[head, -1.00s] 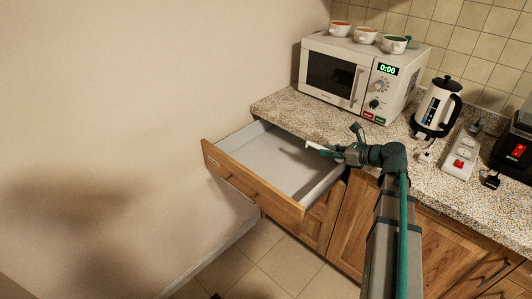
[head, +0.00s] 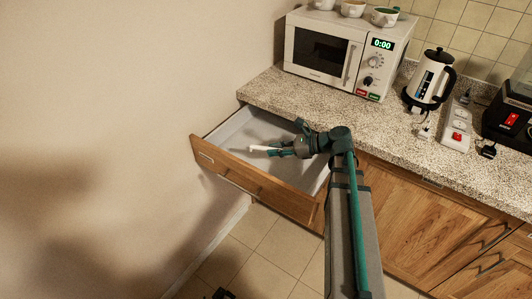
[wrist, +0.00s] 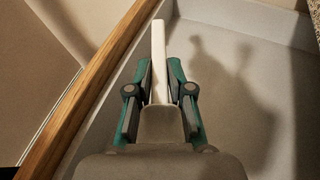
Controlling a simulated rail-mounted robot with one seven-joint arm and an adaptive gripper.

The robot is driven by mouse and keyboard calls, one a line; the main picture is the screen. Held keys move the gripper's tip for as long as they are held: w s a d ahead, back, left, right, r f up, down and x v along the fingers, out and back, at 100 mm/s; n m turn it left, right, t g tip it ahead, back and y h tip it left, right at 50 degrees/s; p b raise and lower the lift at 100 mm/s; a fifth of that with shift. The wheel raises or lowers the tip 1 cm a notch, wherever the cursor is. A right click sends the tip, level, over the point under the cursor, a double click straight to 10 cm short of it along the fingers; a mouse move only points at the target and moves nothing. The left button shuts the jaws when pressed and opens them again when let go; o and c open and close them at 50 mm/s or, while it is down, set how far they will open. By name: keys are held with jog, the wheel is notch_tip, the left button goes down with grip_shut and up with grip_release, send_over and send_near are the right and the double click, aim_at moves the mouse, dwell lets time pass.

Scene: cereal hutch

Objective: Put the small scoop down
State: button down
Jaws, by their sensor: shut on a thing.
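The small scoop shows as a slim white piece (head: 259,148), and also in the wrist view (wrist: 158,48). My gripper (head: 279,150) is shut on it, and in the wrist view the teal fingers (wrist: 158,82) lie on either side of it.
The drawer's grey floor (wrist: 225,95) looks bare, with my arm's shadow on it. Its wooden front (head: 255,183) borders the near side. The speckled counter (head: 300,105) holds a microwave (head: 318,50), a kettle (head: 428,80) and a power strip (head: 457,130).

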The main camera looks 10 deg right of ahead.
jog(key=p, duration=0.1)
send_over(265, 159)
jog(key=s, duration=0.2)
jog(key=f, duration=0.5)
jog(key=shift+w+d+f, duration=0.2)
jog(key=shift+w+f, duration=0.05)
jog(key=shift+f, duration=0.1)
jog(key=shift+w+a+f, duration=0.15)
jog(key=shift+w+f, duration=0.3)
jog(key=shift+f, duration=0.1)
jog(key=shift+w+f+p, duration=0.2)
jog(key=shift+f+p, duration=0.45)
jog(key=shift+f, duration=1.2)
jog(key=shift+f, duration=0.15)
jog(key=c, duration=1)
grip_release()
jog(key=shift+c, duration=0.2)
jog(key=b+v, duration=0.1)
jog(key=v, duration=0.6)
jog(key=shift+s+r, duration=0.1)
jog(key=shift+r, duration=0.1)
